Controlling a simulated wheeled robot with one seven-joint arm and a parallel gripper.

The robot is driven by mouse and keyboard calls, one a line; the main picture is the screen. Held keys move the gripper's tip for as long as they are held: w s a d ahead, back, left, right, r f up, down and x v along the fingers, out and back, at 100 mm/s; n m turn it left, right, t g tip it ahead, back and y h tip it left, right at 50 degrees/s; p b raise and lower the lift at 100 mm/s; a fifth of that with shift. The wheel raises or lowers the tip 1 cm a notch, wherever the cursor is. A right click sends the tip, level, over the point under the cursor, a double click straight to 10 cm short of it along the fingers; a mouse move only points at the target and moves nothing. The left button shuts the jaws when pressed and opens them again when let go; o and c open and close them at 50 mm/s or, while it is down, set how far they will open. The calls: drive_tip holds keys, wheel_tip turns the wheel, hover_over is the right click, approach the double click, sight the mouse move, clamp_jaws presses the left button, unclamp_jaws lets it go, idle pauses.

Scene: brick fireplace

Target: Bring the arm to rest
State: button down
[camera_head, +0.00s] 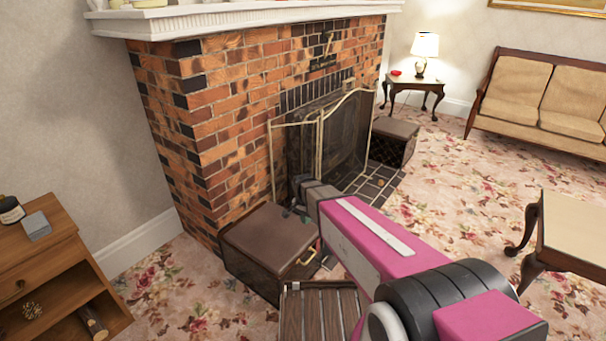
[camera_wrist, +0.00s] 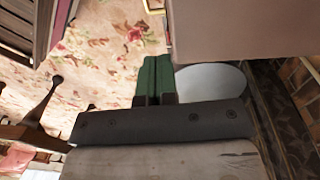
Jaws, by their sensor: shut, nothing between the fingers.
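My arm, magenta with dark joints, reaches from the lower right of the head view toward the fireplace hearth. My gripper (camera_wrist: 154,78) shows in the wrist view as two green fingers pressed together, shut and empty. They are over or in front of a pale rounded surface (camera_wrist: 213,82), which I cannot identify. In the head view the wrist end is beside the brown case (camera_head: 275,236), by its upper right corner. The fingertips are mostly hidden there, so I cannot tell whether they touch anything.
A brick fireplace (camera_head: 225,120) with a folding fire screen (camera_head: 345,125) stands behind the wrist. A slatted wooden piece (camera_head: 318,312) is below the arm. A second case (camera_head: 394,142) is beyond the hearth. A coffee table (camera_head: 575,240) stands right. Flowered carpet (camera_head: 465,190) is clear between.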

drive_tip(key=s+d+r+n, duration=0.3)
drive_tip(key=s+d+r, duration=0.2)
drive_tip(key=d, duration=0.3)
drive_tip(key=s+d+r+n, duration=0.4)
drive_tip(key=s+d+r, duration=0.1)
drive_tip(key=s+d, duration=0.3)
drive_tip(key=shift+s+n+t+y, duration=0.25)
drive_tip(key=shift+n+t+y, duration=0.05)
drive_tip(key=shift+y, duration=0.1)
